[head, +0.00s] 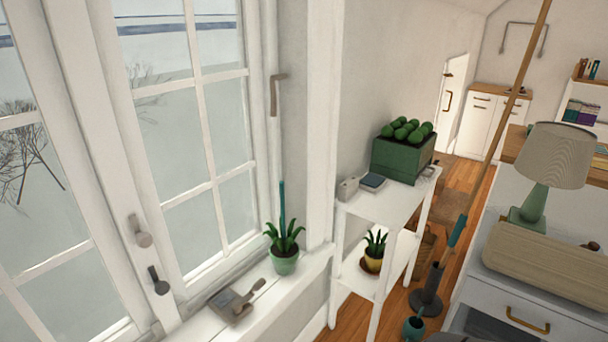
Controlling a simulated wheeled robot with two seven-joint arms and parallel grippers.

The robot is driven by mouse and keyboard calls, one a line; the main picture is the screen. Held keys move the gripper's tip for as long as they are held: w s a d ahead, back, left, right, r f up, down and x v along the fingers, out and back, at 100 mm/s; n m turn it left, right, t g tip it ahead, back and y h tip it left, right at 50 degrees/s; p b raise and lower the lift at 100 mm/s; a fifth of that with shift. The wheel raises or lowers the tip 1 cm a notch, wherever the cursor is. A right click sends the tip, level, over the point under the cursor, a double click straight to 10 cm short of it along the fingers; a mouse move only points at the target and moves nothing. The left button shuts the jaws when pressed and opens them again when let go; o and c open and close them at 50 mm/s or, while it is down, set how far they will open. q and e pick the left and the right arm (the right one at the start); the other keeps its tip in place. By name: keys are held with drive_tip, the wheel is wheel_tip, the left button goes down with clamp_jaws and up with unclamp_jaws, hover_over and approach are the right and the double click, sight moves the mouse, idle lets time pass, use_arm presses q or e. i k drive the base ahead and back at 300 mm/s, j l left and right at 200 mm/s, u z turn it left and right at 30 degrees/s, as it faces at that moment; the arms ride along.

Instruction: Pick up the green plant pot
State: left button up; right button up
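A small light green pot (284,265) holding a spiky-leaved plant (284,238) stands upright on the white windowsill, at the sill's right end. A teal stick-like thing (282,203) rises behind or out of the plant. A larger, boxy dark green planter (400,160) with round green plants (408,130) sits on top of the white shelf stand to the right. A yellowish pot (373,263) with a similar spiky plant stands on the stand's lower shelf. Neither of my grippers shows in the head view.
A small grey-brown object (236,303) lies on the windowsill (205,327), left of the light green pot. Window handles (158,280) stick out at left. The white shelf stand (385,212) is close at right. A drawer cabinet (515,300) with a lamp (548,160) stands farther right.

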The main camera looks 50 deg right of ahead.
sight(284, 256)
drive_tip(key=z, duration=1.55)
drive_tip(key=k+l, duration=0.05)
